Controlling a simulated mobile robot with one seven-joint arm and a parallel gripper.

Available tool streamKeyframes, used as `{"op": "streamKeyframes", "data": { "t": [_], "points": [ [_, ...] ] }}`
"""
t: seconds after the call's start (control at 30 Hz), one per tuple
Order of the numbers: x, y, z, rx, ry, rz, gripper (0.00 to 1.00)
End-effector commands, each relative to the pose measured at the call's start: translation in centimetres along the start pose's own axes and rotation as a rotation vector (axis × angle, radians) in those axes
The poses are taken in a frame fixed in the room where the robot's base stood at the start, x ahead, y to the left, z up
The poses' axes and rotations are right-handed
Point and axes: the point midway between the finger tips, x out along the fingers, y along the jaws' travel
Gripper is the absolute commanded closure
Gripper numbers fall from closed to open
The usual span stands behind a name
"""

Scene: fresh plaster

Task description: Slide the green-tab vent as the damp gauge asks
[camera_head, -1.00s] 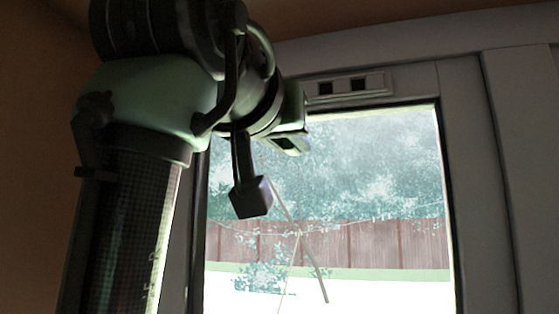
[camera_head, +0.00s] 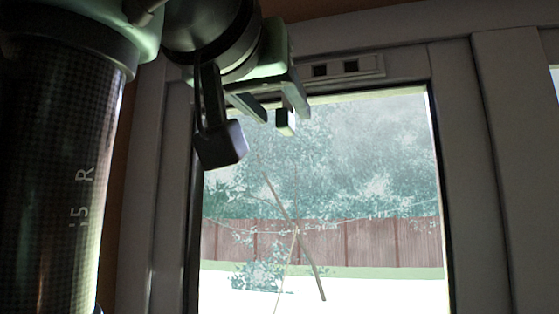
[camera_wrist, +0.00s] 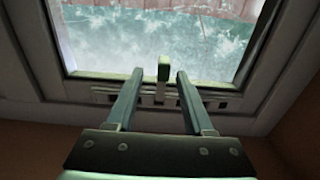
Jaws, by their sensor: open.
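The vent (camera_head: 365,67) is a pale strip with dark square slots on the frame above the window; it also shows in the wrist view (camera_wrist: 230,104). Its green tab (camera_wrist: 164,68) stands out from it on a pale stem. In the head view a small green-and-pale block (camera_head: 285,122), apparently this tab, shows by my fingers. My gripper (camera_head: 282,114) is open at the vent's left part, which it partly hides. In the wrist view my gripper (camera_wrist: 160,75) has one finger on each side of the tab, with gaps showing. I see no damp gauge.
The window pane (camera_head: 330,180) below shows a fence and foliage outside. The grey window frame (camera_head: 465,170) surrounds it. A brown wall or ceiling surface (camera_head: 330,22) lies close above the frame. The space in front of the pane is clear at right.

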Motion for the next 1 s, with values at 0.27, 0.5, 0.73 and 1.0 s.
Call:
{"op": "streamKeyframes", "data": {
  "t": [0.27,0.5,0.73,1.0],
  "points": [
    [-6.1,0.1,0.4,0.002,0.003,0.000,0.47],
    [-8.3,0.1,0.1,0.000,0.000,0.001,0.47],
    [-8.5,0.1,0.0,0.000,-0.001,0.001,0.47],
    [-8.5,0.1,0.0,0.000,-0.001,0.001,0.47]
  ]
}}
